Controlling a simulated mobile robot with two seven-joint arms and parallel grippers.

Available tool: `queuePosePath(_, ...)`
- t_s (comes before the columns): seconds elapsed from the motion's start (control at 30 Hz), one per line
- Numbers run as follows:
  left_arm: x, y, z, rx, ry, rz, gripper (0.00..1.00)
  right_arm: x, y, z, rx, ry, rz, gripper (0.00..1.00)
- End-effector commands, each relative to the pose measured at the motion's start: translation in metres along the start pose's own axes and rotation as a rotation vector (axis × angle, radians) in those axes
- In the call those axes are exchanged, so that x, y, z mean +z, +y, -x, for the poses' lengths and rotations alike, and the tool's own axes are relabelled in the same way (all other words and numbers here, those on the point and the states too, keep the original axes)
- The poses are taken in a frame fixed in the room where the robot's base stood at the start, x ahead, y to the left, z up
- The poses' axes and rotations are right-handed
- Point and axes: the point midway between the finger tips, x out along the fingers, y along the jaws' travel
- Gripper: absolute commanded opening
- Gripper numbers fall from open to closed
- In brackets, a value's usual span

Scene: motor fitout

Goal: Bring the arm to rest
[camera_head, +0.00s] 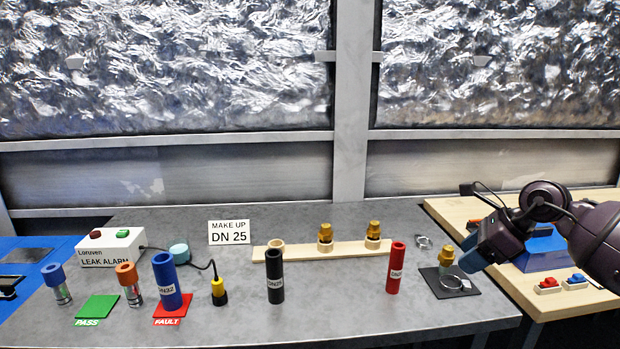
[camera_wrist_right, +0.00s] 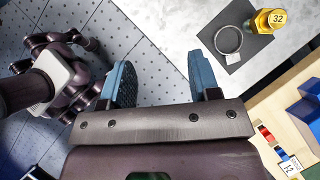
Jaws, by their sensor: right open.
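My right gripper (camera_head: 476,252) is at the right side of the grey bench in the head view. Its two blue fingers stand apart with nothing between them in the right wrist view (camera_wrist_right: 159,72). It is close to a brass fitting (camera_head: 446,257) that stands on a black mat (camera_head: 466,288) with a metal ring clamp (camera_head: 452,282). My left gripper does not show in the head view.
A wooden rack (camera_head: 300,252) holds brass fittings. Black (camera_head: 275,283), red (camera_head: 394,270) and blue (camera_head: 167,285) tubes stand on the bench. The leak alarm box (camera_head: 110,248) is at left. A blue block (camera_head: 541,250) is behind my right arm. The bench front is mostly clear.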

Motion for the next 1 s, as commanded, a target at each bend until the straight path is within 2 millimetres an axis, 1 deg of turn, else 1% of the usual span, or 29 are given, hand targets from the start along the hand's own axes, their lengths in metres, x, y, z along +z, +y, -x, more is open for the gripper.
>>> queuePosePath(0.03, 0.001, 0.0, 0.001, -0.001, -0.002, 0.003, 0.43, 0.021, 0.007, -0.002, 0.021, -0.102, -0.033, 0.56)
queuePosePath(0.1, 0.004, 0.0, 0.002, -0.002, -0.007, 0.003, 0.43, 0.048, 0.019, -0.004, 0.065, -0.251, -0.102, 0.56)
queuePosePath(0.2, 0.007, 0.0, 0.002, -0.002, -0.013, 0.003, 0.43, 0.078, 0.036, -0.006, 0.149, -0.454, -0.231, 0.56)
queuePosePath(0.33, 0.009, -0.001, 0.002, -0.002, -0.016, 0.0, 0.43, 0.104, 0.055, -0.007, 0.282, -0.699, -0.454, 0.56)
queuePosePath(0.4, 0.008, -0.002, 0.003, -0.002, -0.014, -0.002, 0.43, 0.111, 0.062, -0.009, 0.36, -0.818, -0.602, 0.56)
queuePosePath(0.47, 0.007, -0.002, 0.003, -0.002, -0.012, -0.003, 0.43, 0.113, 0.066, -0.01, 0.428, -0.914, -0.743, 0.56)
queuePosePath(0.5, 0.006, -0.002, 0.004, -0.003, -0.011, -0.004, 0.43, 0.112, 0.068, -0.011, 0.473, -0.974, -0.845, 0.56)
queuePosePath(0.57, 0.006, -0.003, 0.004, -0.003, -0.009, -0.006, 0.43, 0.106, 0.069, -0.015, 0.537, -1.056, -1.009, 0.56)
queuePosePath(0.67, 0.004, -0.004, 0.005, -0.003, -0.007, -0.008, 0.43, 0.085, 0.069, -0.027, 0.638, -1.175, -1.316, 0.56)
queuePosePath(0.7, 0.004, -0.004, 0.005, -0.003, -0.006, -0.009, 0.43, 0.074, 0.069, -0.033, 0.672, -1.213, -1.442, 0.56)
queuePosePath(0.77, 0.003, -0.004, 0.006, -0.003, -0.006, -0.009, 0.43, 0.054, 0.07, -0.044, 0.713, -1.259, -1.626, 0.56)
queuePosePath(0.8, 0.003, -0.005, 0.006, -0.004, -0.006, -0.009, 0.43, 0.04, 0.072, -0.052, 0.737, -1.283, -1.748, 0.56)
queuePosePath(0.87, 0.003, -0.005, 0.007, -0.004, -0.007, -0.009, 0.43, 0.017, 0.077, -0.065, 0.762, -1.309, -1.924, 0.56)
queuePosePath(0.9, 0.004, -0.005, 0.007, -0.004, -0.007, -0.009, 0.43, 0.002, 0.081, -0.074, 0.775, -1.323, -2.039, 0.56)
queuePosePath(0.97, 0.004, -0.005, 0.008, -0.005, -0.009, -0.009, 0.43, -0.022, 0.09, -0.088, 0.788, -1.335, -2.205, 0.56)
queuePosePath(1.0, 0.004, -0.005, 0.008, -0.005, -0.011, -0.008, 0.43, -0.038, 0.097, -0.097, 0.795, -1.339, -2.312, 0.56)
